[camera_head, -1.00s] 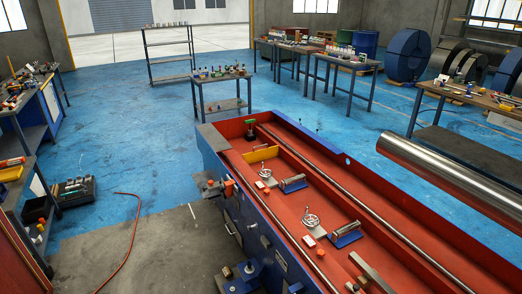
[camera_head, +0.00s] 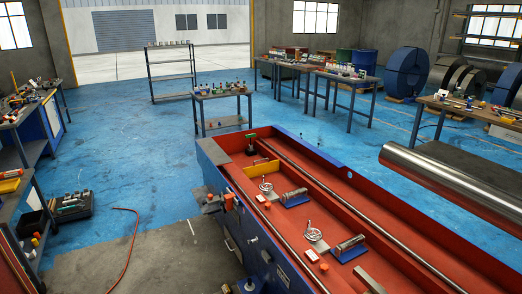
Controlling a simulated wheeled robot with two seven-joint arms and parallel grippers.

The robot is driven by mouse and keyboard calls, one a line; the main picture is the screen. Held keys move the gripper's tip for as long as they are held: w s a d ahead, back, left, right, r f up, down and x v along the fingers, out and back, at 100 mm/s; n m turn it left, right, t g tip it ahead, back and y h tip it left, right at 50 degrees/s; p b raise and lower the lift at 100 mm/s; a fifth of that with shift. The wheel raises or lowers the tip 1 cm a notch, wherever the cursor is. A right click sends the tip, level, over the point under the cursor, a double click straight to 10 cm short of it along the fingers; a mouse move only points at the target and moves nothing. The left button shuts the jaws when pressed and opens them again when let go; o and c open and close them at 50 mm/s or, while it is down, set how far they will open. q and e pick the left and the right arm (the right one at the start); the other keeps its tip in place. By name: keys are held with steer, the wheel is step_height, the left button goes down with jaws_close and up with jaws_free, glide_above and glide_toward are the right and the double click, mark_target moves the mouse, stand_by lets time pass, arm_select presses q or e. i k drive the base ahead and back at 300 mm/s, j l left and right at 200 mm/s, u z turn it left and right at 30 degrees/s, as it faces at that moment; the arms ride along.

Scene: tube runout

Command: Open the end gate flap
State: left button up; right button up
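A long machine bed (camera_head: 205,152) with blue outer sides and a red inside runs from the centre to the lower right. A yellow plate (camera_head: 262,168) stands across a red channel near the bed's far end and looks like the end gate flap. It seems upright, with a small dark handle or bar near its top. I cannot tell whether it is latched. Neither of my grippers is in view.
Two handwheels (camera_head: 266,186) (camera_head: 312,232) and cylinders (camera_head: 295,195) (camera_head: 346,246) sit along the bed. A shiny steel tube (camera_head: 450,178) lies over the right side. A red hose (camera_head: 135,225) is on the floor at left.

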mark_target(256, 171)
steer(key=i+j+u, duration=0.65)
steer(key=i+j, duration=0.2)
steer(key=i+j+u, duration=0.2)
steer(key=i, duration=0.5)
steer(key=i+j+u, duration=0.2)
steer(key=i, duration=0.55)
steer(key=i+z, duration=0.2)
steer(key=i, duration=1.2)
steer(key=i+z, duration=0.45)
steer(key=i+j+z, duration=0.25)
steer(key=z, duration=0.2)
steer(key=i+z, duration=0.2)
steer(key=z, duration=0.2)
steer(key=i+j+z, duration=0.15)
steer(key=z, duration=0.25)
steer(key=i+j+z, duration=0.15)
steer(key=z, duration=0.25)
steer(key=i+j+z, duration=0.15)
steer(key=z, duration=0.3)
steer(key=i+j+z, duration=0.2)
steer(key=z, duration=0.2)
steer(key=i+j+z, duration=0.15)
steer(key=j+z, duration=0.25)
steer(key=i+j+z, duration=0.1)
steer(key=z, duration=0.3)
steer(key=j, duration=0.1)
